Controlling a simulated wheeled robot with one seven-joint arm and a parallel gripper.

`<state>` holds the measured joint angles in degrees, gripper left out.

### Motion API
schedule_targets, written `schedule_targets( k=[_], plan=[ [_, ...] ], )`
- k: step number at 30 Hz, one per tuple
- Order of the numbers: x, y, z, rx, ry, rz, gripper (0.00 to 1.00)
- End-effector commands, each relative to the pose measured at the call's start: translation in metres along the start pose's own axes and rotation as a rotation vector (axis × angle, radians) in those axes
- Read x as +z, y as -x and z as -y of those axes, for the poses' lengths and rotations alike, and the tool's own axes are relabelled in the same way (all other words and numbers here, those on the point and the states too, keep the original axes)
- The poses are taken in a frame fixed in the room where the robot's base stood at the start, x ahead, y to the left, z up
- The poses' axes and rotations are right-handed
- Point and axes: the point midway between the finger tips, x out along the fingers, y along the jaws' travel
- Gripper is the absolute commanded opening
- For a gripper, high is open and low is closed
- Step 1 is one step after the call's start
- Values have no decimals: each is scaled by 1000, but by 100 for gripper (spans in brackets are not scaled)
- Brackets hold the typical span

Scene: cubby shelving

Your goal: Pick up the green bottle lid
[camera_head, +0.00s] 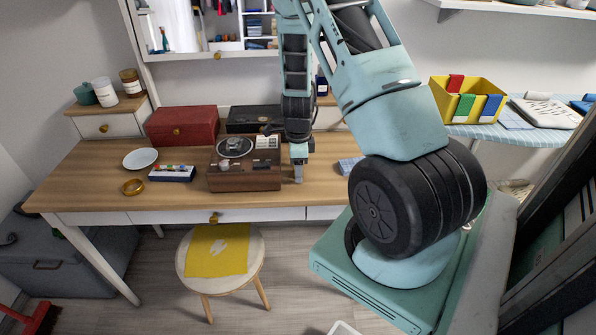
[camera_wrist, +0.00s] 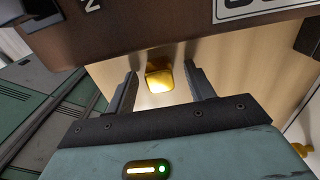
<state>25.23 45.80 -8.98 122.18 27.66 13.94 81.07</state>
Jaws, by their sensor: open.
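My gripper (camera_head: 298,177) points down over the desk, just right of the brown tape recorder (camera_head: 245,170). In the wrist view my gripper (camera_wrist: 161,74) has its two fingers apart. A small shiny gold piece (camera_wrist: 158,80) shows between and just beyond the fingertips, on or above the wooden surface; neither finger visibly touches it. I cannot tell if it is the lid. No clearly green bottle lid shows on the desk. A green bottle (camera_head: 165,38) shows in the mirror. The recorder's edge (camera_wrist: 150,30) crosses the top of the wrist view.
The desk (camera_head: 110,175) also holds a red box (camera_head: 181,125), a white plate (camera_head: 140,159), a gold ring (camera_head: 133,187) and a small blue box (camera_head: 172,173). A stool (camera_head: 222,262) stands in front. A yellow bin (camera_head: 466,100) is at right.

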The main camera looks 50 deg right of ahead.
Motion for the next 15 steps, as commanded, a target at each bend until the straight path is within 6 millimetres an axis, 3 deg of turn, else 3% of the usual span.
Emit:
schedule_targets(
  k=[8, 13, 15],
  plan=[
    [0, -4, 0, 0, 0, 0, 54],
    [0, -3, 0, 0, 1, 0, 6],
    [0, -3, 0, 0, 1, 0, 6]
  ],
)
